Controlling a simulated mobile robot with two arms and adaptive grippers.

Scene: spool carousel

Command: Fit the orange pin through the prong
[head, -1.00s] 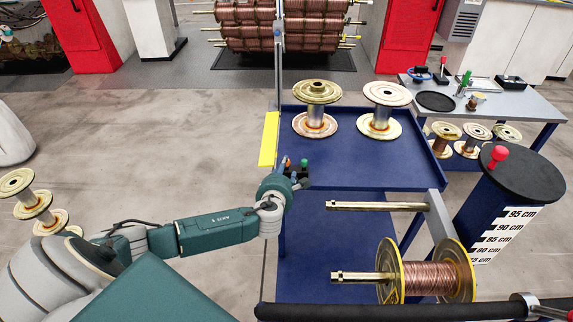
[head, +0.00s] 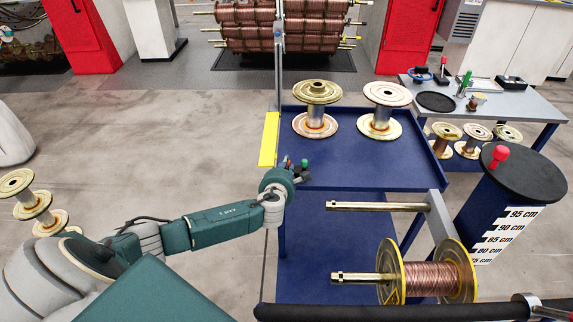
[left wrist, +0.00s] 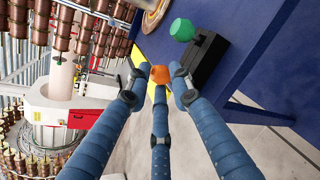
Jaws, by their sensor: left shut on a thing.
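My left gripper (left wrist: 160,78) has its three blue fingers closed around an orange pin (left wrist: 160,74), seen in the left wrist view. In the head view this gripper (head: 297,170) is at the left side of the blue cart top, next to a small black block (left wrist: 200,62). Fingers hide most of the pin. Two brass prongs point left from the cart: a bare upper prong (head: 375,207) and a lower prong (head: 358,278) carrying a copper-wound spool (head: 437,276). Both show a dark hole near the tip. My right gripper is out of view.
A green-topped pin (left wrist: 183,30) stands at the black block. Two empty spools (head: 317,105) (head: 386,108) stand at the back of the blue cart top (head: 385,175). A black-topped post with a red knob (head: 499,153) stands right of the prongs.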

